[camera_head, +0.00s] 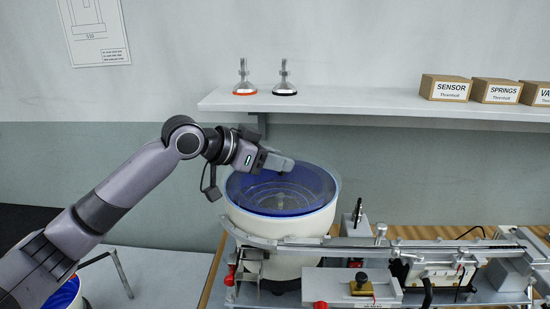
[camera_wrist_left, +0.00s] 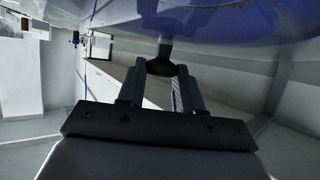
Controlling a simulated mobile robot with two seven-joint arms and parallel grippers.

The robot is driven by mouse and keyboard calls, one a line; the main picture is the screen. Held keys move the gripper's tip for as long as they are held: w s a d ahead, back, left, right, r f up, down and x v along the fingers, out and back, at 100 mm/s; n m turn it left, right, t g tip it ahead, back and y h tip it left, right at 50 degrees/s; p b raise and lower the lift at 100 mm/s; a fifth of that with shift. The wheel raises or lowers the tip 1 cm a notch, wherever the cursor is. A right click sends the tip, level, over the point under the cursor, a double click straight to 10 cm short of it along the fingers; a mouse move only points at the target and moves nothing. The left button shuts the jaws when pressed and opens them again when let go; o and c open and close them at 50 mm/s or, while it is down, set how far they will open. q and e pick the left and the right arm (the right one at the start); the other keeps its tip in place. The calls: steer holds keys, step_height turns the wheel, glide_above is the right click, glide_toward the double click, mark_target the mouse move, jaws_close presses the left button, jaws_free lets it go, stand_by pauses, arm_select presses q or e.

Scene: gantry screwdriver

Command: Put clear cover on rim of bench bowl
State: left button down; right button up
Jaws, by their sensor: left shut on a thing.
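My left gripper (camera_head: 284,168) is at the far upper part of the bench bowl (camera_head: 285,228), a white drum with a blue inside. It is shut on the dark knob (camera_wrist_left: 160,67) of the clear cover, which shows between the fingers in the left wrist view. The clear cover (camera_wrist_left: 225,22) fills the top of that view with a blue tint. In the head view the clear cover (camera_head: 312,190) is a faint see-through disc over the bowl opening. I cannot tell whether its edge touches the rim all round. My right gripper is not in view.
A metal rail mechanism (camera_head: 400,250) extends right from the bowl on the wooden bench.

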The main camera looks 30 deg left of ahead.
arm_select(q)
steer(key=shift+f, duration=0.55)
steer(key=c, duration=0.8)
jaws_free()
steer(key=shift+o, duration=0.2)
steer(key=shift+r, duration=0.2)
steer(key=b+v, duration=0.3)
steer(key=v, duration=0.8)
steer(key=shift+r, duration=0.15)
steer(key=shift+s+a+r, duration=0.25)
steer(key=shift+s+r, duration=0.1)
steer(key=shift+s, duration=0.05)
